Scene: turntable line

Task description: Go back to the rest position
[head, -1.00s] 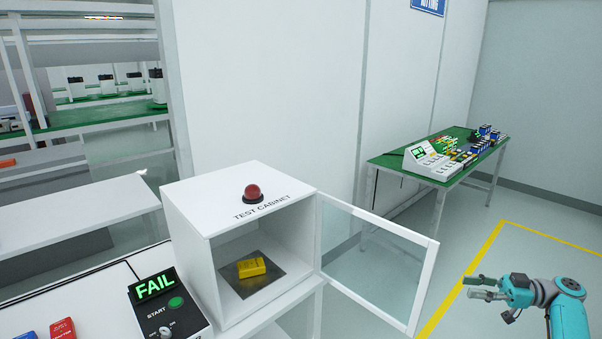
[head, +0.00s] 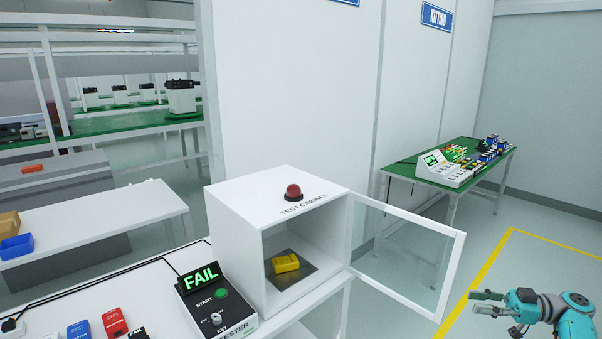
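My gripper (head: 487,302) is at the lower right of the head view, in the air to the right of the test cabinet's open door. Its two fingers are spread apart with nothing between them. The arm behind it is teal and grey and is cut off by the picture's lower edge. The white test cabinet (head: 232,228) stands on a white table with its glass door (head: 403,252) swung open. A yellow part (head: 286,263) lies on the dark plate inside it, apart from my gripper.
A tester box (head: 215,300) beside the cabinet shows FAIL in green. Blue and red parts (head: 114,322) lie on the white table at lower left. A green table (head: 462,148) with several items stands at the back right. The floor around the yellow line (head: 478,283) is clear.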

